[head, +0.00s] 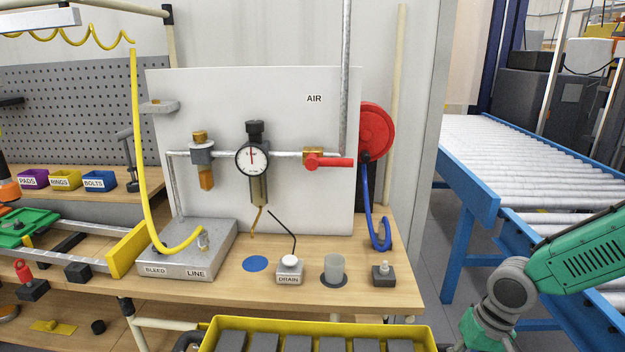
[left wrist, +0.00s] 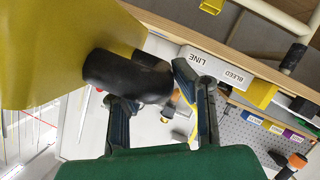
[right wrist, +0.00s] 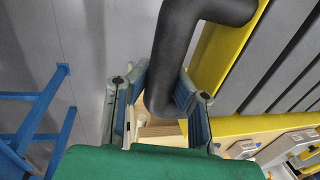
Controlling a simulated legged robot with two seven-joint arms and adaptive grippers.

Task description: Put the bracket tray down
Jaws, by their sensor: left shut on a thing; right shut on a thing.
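The bracket tray (head: 325,320) is yellow with a row of grey brackets (head: 297,343) in it. It is at the bottom centre of the head view, in front of the bench edge, and its near part is cut off. In the left wrist view, my left gripper (left wrist: 152,98) is shut on the tray's black handle (left wrist: 125,76) beside the yellow wall (left wrist: 60,50). In the right wrist view, my right gripper (right wrist: 160,98) is shut on the other black handle (right wrist: 180,45). My right arm shows in the head view; its fingers are hidden there.
A blue-framed roller conveyor (head: 520,165) stands at right. Floor shows between them.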

